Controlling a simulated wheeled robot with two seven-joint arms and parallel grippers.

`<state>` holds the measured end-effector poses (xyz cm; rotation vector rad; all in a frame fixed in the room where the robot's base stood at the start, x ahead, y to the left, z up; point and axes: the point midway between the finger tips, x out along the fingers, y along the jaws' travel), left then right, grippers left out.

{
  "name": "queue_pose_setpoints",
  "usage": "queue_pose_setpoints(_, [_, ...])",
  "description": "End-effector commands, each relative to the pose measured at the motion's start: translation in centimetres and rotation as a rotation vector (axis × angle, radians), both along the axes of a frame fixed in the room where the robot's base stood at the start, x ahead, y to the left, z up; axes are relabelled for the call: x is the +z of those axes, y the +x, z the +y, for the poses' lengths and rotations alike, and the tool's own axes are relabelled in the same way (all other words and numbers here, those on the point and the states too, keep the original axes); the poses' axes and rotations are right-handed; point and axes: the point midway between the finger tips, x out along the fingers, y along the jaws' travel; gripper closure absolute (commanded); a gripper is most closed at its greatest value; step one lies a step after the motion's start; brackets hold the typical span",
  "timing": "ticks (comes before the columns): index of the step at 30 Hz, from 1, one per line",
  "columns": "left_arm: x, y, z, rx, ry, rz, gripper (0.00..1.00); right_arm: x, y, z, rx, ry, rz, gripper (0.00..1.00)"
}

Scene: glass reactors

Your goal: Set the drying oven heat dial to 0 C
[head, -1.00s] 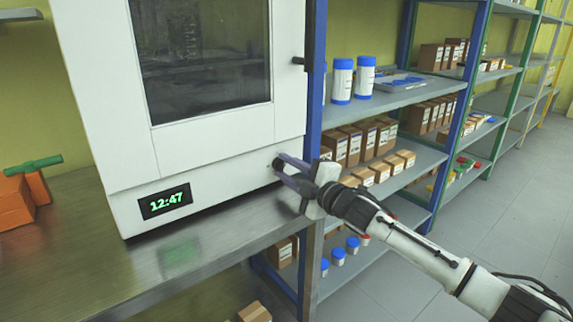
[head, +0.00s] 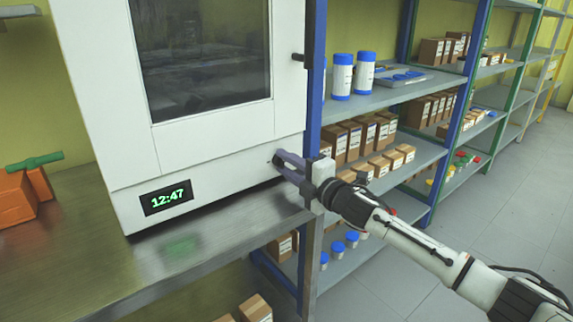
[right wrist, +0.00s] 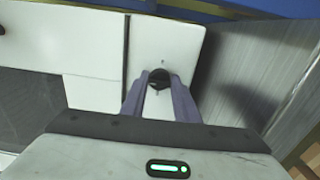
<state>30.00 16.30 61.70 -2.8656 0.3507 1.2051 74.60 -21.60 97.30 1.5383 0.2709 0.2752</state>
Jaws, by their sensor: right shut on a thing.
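The drying oven (head: 220,150) is a white cabinet with a dark window and a green display (head: 166,199) reading 12:47. Its heat dial (right wrist: 159,78) is a small dark round knob on the lower front panel; in the right wrist view it sits between my fingertips. My right gripper (head: 277,161) is shut on the dial, and it also shows in the right wrist view (right wrist: 158,84). In the head view the fingers mostly hide the dial. The dial's setting is too small to read. My left gripper is not in view.
The oven stands on a metal bench (head: 150,262). A blue-framed shelf (head: 395,98) with bottles and boxes is close on the right, beside my right arm. An orange box (head: 40,184) with a green handle is at the left.

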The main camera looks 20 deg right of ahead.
Motion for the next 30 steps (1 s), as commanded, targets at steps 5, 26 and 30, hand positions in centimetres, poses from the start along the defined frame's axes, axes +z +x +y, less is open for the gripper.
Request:
queue_pose_setpoints(5, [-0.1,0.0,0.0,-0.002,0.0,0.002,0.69,-0.2,0.0,0.0,-0.001,-0.003,0.002,0.64])
queue_pose_setpoints(26, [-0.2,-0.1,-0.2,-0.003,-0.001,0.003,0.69,-0.3,-4.2,-1.6,-0.001,-0.003,0.003,0.54])
queue_pose_setpoints(30, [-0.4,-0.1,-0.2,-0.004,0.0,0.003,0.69,-0.3,-6.7,-2.5,-0.001,-0.003,0.003,0.54])
